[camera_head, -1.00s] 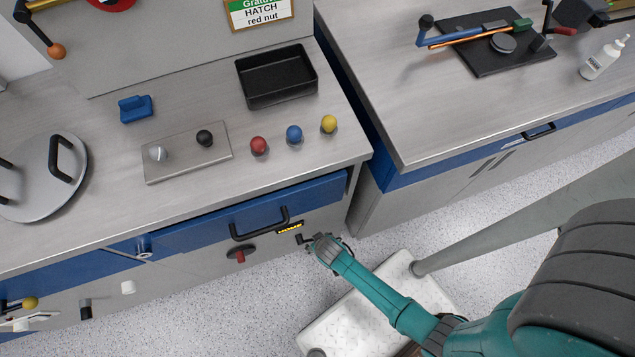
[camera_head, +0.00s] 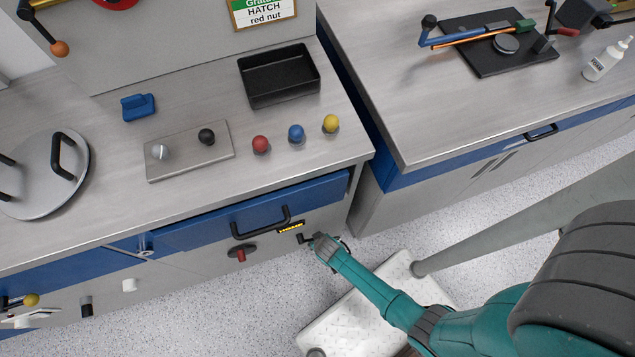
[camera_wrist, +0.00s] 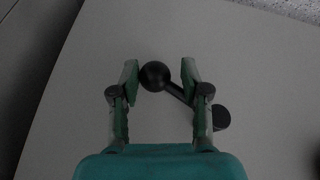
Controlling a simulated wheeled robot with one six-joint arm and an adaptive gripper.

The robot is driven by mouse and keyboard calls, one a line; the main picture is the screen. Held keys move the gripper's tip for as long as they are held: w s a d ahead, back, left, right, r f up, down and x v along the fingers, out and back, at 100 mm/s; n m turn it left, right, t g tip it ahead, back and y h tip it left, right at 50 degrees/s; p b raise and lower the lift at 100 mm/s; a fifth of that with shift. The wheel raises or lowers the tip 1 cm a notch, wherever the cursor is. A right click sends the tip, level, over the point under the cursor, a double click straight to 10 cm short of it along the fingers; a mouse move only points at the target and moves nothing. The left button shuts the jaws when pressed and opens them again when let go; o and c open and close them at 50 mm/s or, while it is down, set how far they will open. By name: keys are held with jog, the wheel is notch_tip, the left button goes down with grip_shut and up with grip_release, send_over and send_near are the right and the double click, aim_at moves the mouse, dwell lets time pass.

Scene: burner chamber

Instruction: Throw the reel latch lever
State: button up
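A small black lever with a ball end (camera_wrist: 155,76) and a round pivot (camera_wrist: 221,117) sits on a grey panel in the wrist view. The ball is between the fingers of my gripper (camera_wrist: 160,74). The left finger is very close to the ball; I cannot tell if it touches. A gap shows between the ball and the right finger, so the gripper is open. In the head view my gripper (camera_head: 322,246) is at the front cabinet face, beside a small black lever (camera_head: 303,239) below a yellow-and-black label (camera_head: 291,227). The fingertips are hard to make out there.
A blue drawer with a black handle (camera_head: 262,222) is just above. A red-handled lever (camera_head: 241,254) is to the left. The counter above holds a black tray (camera_head: 279,88) and red, blue and yellow knobs.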

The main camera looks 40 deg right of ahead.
jog(key=shift+w+r, duration=0.15)
jog(key=shift+w, duration=0.2)
grip_shut()
jog(key=shift+a+r, duration=0.1)
jog(key=shift+r, duration=0.05)
jog(key=shift+w+r+n+g+h, duration=0.1)
jog(key=shift+r+n+g+h, duration=0.15)
jog(key=shift+r+h, duration=0.55)
jog(key=shift+r+n+g+h, duration=0.15)
jog(key=shift+r+g+h, duration=0.15)
jog(key=shift+h, duration=0.9)
jog(key=o, duration=1.3)
grip_release()
jog(key=shift+o, duration=0.2)
jog(key=shift+d, duration=0.2)
